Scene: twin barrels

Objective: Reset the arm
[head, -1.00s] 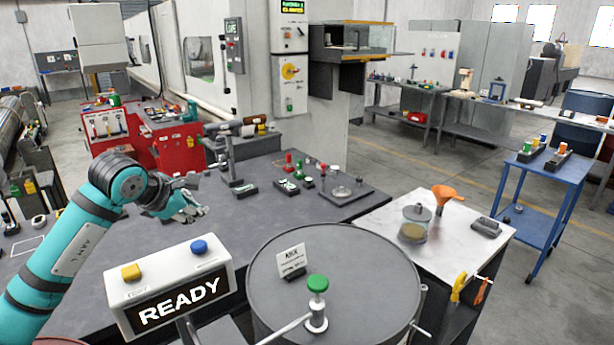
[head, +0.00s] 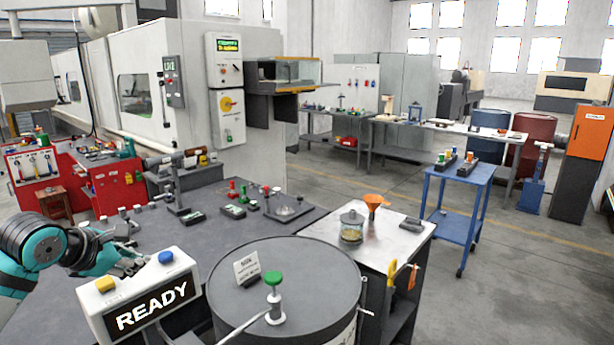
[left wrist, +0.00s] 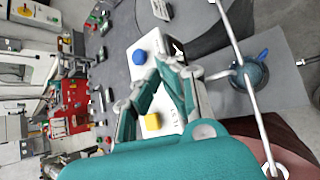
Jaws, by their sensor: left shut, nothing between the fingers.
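My left arm is teal and dark grey and comes in at the left edge of the head view. Its left gripper (head: 132,264) is shut and empty, just behind the white READY box (head: 140,296). In the left wrist view the left gripper's fingers (left wrist: 162,62) are closed together in front of the same box, with its blue button (left wrist: 139,57) and yellow button (left wrist: 152,121) showing beside them. My right gripper is in neither view.
A grey barrel (head: 318,268) with a green-knobbed valve (head: 274,284) stands right of the READY box. The dark workbench (head: 185,237) holds small fixtures. A side table with a jar (head: 352,228) and orange funnel (head: 374,203) is beyond.

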